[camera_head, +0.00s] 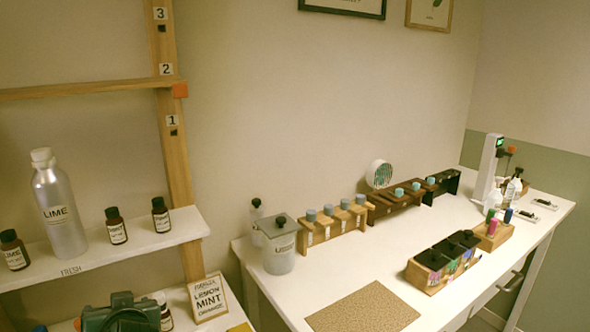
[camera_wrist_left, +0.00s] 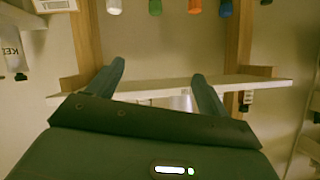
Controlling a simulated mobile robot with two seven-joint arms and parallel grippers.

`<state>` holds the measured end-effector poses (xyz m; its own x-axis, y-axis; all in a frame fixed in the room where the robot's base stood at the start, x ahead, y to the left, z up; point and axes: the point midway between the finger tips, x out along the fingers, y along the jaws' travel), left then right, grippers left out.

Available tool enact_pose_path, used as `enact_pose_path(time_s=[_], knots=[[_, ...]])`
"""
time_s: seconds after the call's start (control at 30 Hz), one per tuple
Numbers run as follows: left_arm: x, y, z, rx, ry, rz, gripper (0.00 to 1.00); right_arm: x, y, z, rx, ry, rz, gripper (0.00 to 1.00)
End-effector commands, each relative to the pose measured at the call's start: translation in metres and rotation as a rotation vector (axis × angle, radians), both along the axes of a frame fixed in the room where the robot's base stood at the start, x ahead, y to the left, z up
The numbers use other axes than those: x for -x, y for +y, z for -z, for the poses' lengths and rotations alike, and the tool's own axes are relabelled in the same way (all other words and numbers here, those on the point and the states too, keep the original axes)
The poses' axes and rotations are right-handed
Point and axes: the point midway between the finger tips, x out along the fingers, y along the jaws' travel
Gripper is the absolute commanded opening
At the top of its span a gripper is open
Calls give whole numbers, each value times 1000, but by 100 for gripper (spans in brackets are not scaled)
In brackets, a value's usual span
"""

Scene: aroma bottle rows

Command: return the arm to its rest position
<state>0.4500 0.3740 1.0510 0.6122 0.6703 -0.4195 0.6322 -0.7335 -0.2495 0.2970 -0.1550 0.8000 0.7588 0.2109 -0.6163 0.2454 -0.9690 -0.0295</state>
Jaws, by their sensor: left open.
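My left gripper (camera_wrist_left: 160,72) shows in the left wrist view. Its two dark teal fingers stand wide apart, with nothing held between them. A white shelf board (camera_wrist_left: 245,82) lies beyond the fingertips; I cannot tell how far away. In the head view a dark teal shape at the bottom left edge may be part of my left arm, but this is unclear. My right gripper is in neither view.
A wooden-post shelf holds a silver LIME bottle (camera_head: 62,215) and brown bottles (camera_head: 116,228). A LEMON MINT sign (camera_head: 208,298) stands below. The white table (camera_head: 385,262) carries a lidded canister (camera_head: 279,252), bottle rows and a speckled mat (camera_head: 362,310). Colored caps (camera_wrist_left: 195,6) show above the fingers.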

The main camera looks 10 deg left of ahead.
Motion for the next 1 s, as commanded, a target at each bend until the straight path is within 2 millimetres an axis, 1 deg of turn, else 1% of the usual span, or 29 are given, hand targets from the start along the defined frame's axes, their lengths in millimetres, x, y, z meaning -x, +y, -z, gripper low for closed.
enact_pose_path(time_s=[0.03, 0.07, 0.1, 0.17, 0.2, 0.27, 0.3, 0.37, 0.4, 0.53, 0.57, 0.6, 0.7, 0.9, 1.0], knots=[[21, -18, 33, 41, 106, 82, 79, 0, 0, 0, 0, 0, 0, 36], [32, -29, 48, 68, 160, 131, 79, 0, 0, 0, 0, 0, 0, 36], [48, -44, 68, 104, 233, 195, 79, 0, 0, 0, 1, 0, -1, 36], [72, -65, 92, 156, 332, 284, 79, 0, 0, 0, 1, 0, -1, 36], [87, -78, 104, 188, 388, 338, 79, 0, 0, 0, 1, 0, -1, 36], [110, -96, 120, 235, 466, 415, 79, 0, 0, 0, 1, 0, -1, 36], [125, -107, 128, 262, 513, 461, 79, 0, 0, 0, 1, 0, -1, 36], [147, -123, 139, 304, 579, 528, 79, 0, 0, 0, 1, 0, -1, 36], [161, -133, 144, 332, 618, 570, 79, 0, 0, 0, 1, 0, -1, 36], [208, -163, 155, 421, 737, 702, 79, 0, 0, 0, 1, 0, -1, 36], [215, -168, 157, 435, 753, 729, 79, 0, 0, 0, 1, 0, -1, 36], [203, -169, 165, 421, 712, 733, 79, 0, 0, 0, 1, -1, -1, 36], [189, -175, 180, 407, 639, 760, 79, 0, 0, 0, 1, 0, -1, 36], [166, -191, 212, 379, 471, 825, 79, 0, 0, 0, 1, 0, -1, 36], [159, -201, 229, 365, 374, 860, 79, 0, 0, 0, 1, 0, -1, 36]])
